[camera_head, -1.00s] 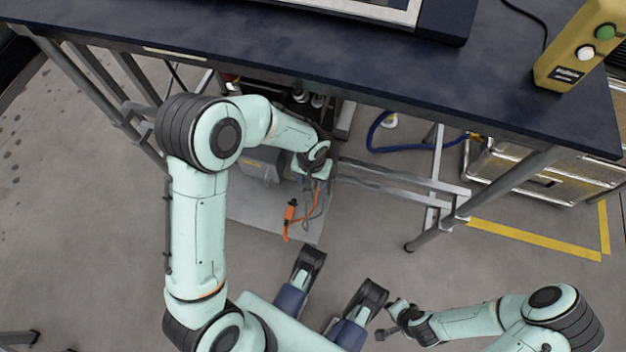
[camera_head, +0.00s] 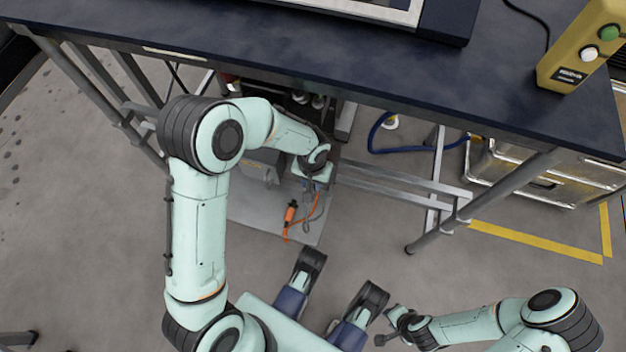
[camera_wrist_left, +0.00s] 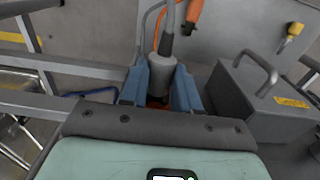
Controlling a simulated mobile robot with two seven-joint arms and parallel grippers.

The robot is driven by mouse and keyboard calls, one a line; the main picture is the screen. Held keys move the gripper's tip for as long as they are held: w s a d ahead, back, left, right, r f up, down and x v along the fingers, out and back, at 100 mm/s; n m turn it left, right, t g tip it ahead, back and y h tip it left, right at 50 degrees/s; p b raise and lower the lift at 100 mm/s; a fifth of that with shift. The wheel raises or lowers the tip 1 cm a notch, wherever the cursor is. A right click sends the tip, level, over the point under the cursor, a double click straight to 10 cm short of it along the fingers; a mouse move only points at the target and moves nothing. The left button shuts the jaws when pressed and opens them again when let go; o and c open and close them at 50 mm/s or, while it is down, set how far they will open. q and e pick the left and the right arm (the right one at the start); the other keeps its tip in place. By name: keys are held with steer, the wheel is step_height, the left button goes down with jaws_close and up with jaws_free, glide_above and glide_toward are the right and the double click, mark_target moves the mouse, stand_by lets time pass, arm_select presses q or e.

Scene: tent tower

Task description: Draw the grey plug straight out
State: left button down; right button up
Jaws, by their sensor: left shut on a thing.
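The grey plug (camera_wrist_left: 166,72) shows in the left wrist view with a grey cable leaving its top end. My left gripper (camera_wrist_left: 160,84) has its two blue fingers on either side of the plug and is shut on it. An orange-red part shows below the plug between the fingers; I cannot tell whether the plug still touches it. In the head view my left gripper (camera_head: 311,178) is under the table, and the plug is hidden there by the wrist. My right gripper (camera_head: 392,327) is low in the head view, away from the plug; its fingers are too small to judge.
A grey box with a handle (camera_wrist_left: 258,100) stands right beside the gripper in the left wrist view. An orange connector (camera_head: 290,212) hangs on an orange cable nearby. The dark tabletop (camera_head: 400,70) is above the arm. Metal table bars (camera_head: 400,180) run to the right.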

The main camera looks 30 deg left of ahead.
arm_select(q)
steer(key=shift+s+d+p, duration=0.15)
steer(key=shift+s+d, duration=0.1)
steer(key=shift+s, duration=0.65)
steer(key=shift+s+d+p, duration=0.15)
steer(key=shift+s+d, duration=0.05)
steer(key=shift+s, duration=0.7)
